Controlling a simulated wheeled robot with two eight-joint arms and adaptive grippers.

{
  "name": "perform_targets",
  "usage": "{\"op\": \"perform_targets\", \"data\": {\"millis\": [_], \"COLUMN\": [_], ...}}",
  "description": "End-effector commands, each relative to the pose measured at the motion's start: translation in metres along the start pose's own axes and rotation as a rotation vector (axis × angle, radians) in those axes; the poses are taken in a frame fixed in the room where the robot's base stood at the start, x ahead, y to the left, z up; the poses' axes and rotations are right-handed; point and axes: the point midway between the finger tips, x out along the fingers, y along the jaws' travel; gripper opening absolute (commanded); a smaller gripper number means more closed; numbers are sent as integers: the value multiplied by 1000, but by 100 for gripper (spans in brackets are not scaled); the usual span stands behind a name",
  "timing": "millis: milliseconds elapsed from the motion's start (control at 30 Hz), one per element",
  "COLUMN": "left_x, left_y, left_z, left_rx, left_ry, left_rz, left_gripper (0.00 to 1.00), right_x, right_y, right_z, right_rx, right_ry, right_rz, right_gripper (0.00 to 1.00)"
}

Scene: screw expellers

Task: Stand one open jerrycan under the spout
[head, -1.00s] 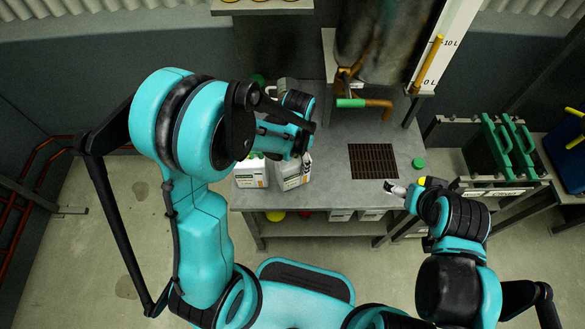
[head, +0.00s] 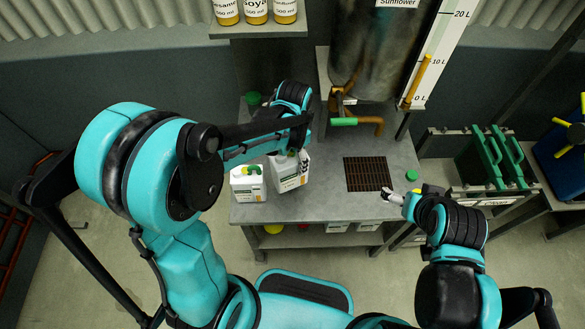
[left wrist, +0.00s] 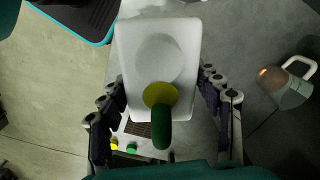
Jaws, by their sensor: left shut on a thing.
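A white jerrycan (head: 291,174) with a label is held by my left gripper (head: 299,148), slightly tilted, at the left of the grey bench. In the left wrist view the left gripper's fingers (left wrist: 163,105) flank the white jerrycan (left wrist: 150,40), with a round white top and a yellow-and-green part in front. A second white jerrycan (head: 247,188) with yellow-green on top stands just left of it. The brass spout (head: 378,124) with a green handle (head: 344,121) is above the bench, right of the held can. My right gripper (head: 393,195) is near the grate; its jaw state is unclear.
A dark grate (head: 368,174) is set in the bench (head: 325,195) near the spout. A green cap (head: 411,176) lies right of it. A steel tank (head: 372,45) and level gauge (head: 440,50) stand behind. Bottles (head: 256,11) sit on a shelf above.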

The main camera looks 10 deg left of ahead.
Motion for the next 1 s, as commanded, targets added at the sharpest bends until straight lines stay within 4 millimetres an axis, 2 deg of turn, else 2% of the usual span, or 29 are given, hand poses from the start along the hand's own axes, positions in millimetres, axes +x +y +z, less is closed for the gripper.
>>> {"op": "perform_targets", "data": {"millis": [67,133,400,633,800,1000], "left_x": [-5,-1,46,62,86,91], "left_y": [0,0,1,1,1,1], "left_z": [1,0,0,0,0,0], "left_rx": [7,7,7,7,7,7], "left_ry": [0,0,0,0,0,0], "left_rz": [0,0,0,0,0,0], "left_gripper": [4,4,4,4,4,4], "right_x": [3,4,19,24,32,33], "right_y": [0,0,0,0,0,0], "right_z": [2,3,14,17,23,24], "right_rx": [0,0,0,0,0,0], "right_ry": [0,0,0,0,0,0], "right_rz": [0,0,0,0,0,0], "right_gripper": [85,85,85,85,85,85]}}
